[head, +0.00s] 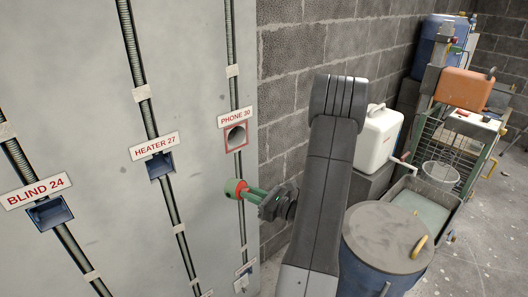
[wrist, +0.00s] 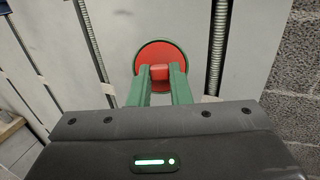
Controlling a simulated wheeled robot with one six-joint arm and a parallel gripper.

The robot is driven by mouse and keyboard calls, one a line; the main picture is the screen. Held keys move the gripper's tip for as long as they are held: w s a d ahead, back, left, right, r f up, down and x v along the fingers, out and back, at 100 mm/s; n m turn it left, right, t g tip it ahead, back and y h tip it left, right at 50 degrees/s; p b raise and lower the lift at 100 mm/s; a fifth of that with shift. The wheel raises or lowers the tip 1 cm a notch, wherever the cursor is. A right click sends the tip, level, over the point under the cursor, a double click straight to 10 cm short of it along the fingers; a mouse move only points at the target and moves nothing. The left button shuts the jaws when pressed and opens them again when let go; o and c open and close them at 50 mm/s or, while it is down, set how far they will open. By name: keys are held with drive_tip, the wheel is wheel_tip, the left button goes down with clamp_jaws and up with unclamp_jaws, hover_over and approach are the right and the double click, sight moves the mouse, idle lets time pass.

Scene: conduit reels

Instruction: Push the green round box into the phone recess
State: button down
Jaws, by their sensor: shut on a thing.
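The green round box (head: 229,187) has a green rim and, in the wrist view, a red face (wrist: 147,56) with a small red block at its middle. My gripper (head: 245,191) has its green fingers shut on that block; they also show in the wrist view (wrist: 160,76). The box is held in front of the grey wall panel, with its far side hidden. The phone recess (head: 236,137) is a round dark hole in a red square frame under the PHONE 30 label (head: 235,118). The box appears below it in the head view. The wrist view does not show the recess.
The HEATER 27 recess (head: 160,166) and BLIND 24 recess (head: 49,213) are on the panel to the left. Ribbed conduits (head: 187,245) run down the panel. A lidded blue barrel (head: 385,262) and a white canister (head: 376,139) stand at right.

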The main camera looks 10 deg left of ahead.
drive_tip(key=w+r+m+t+p, duration=0.1)
drive_tip(key=w+r+t, duration=0.2)
drive_tip(key=r, duration=0.2)
drive_tip(key=w+r+m+t+p, duration=0.1)
drive_tip(key=w+r+m+t, duration=0.1)
drive_tip(key=r, duration=0.4)
drive_tip(key=shift+w+r+m+t+h, duration=0.3)
drive_tip(key=shift+w+t+h, duration=0.1)
drive_tip(key=shift+w+t, duration=0.5)
drive_tip(key=shift+r, duration=0.1)
drive_tip(key=shift+w+a+b, duration=0.45)
drive_tip(key=shift+w+a, duration=0.5)
drive_tip(key=shift+a, duration=0.2)
drive_tip(key=shift+w+a+b, duration=0.4)
drive_tip(key=shift+w+a, duration=0.5)
drive_tip(key=shift+a, duration=0.2)
idle(2.2)
drive_tip(key=shift+r, duration=0.1)
drive_tip(key=c, duration=1.7)
unclamp_jaws()
drive_tip(key=o, duration=0.4)
drive_tip(key=shift+a, duration=0.15)
drive_tip(key=shift+o, duration=1.4)
